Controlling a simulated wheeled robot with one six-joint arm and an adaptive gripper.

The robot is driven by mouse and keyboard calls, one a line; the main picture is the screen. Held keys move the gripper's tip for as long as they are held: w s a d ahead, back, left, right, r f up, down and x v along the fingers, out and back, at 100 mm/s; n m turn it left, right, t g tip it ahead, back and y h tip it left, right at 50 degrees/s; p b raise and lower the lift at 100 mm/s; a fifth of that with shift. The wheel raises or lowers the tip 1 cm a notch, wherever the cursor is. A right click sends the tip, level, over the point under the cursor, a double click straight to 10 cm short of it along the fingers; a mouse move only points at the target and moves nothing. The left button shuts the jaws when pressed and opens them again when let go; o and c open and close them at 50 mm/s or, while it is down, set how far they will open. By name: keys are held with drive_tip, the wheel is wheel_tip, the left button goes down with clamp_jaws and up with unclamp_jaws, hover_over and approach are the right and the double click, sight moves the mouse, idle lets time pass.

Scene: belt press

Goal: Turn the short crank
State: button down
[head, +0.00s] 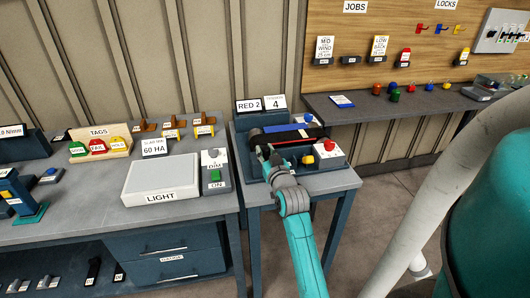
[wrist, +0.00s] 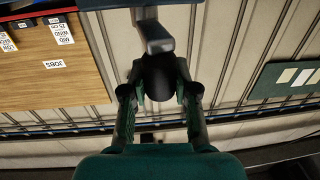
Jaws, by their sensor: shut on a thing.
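In the wrist view my gripper (wrist: 160,92) is shut on the dark rounded knob (wrist: 158,78) of the short crank, one finger on each side. The grey crank arm (wrist: 153,36) runs from the knob toward the top of that view, where a blue-grey part of the press shows.
A white box with a red button (head: 330,146) sits at the press's right end, with a yellow knob (head: 308,160) beside it. Signs (head: 275,103) reading RED 2 and 4 stand behind. The bench on the left holds a light box (head: 160,178) and a tags rack (head: 98,145).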

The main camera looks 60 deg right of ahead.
drive_tip(key=c, duration=0.9)
unclamp_jaws()
drive_tip(key=shift+o, duration=0.2)
drive_tip(key=v, duration=1.2)
drive_tip(key=s+a+f+n+t+y, duration=0.1)
drive_tip(key=a+f+y, duration=0.1)
drive_tip(key=a+f, duration=0.35)
drive_tip(key=s+a+f+n+y, duration=0.1)
drive_tip(key=s+a+f+y, duration=0.1)
drive_tip(key=a, duration=0.7)
drive_tip(key=s+a+f+n+t+y, duration=0.1)
drive_tip(key=a+f+n+y, duration=0.15)
drive_tip(key=a, duration=0.55)
drive_tip(key=s+a+f+n+y, duration=0.1)
drive_tip(key=s+a+n+y, duration=0.3)
drive_tip(key=s+a, duration=1)
drive_tip(key=s+y, duration=0.2)
drive_tip(key=s, duration=0.1)
drive_tip(key=shift+f, duration=0.4)
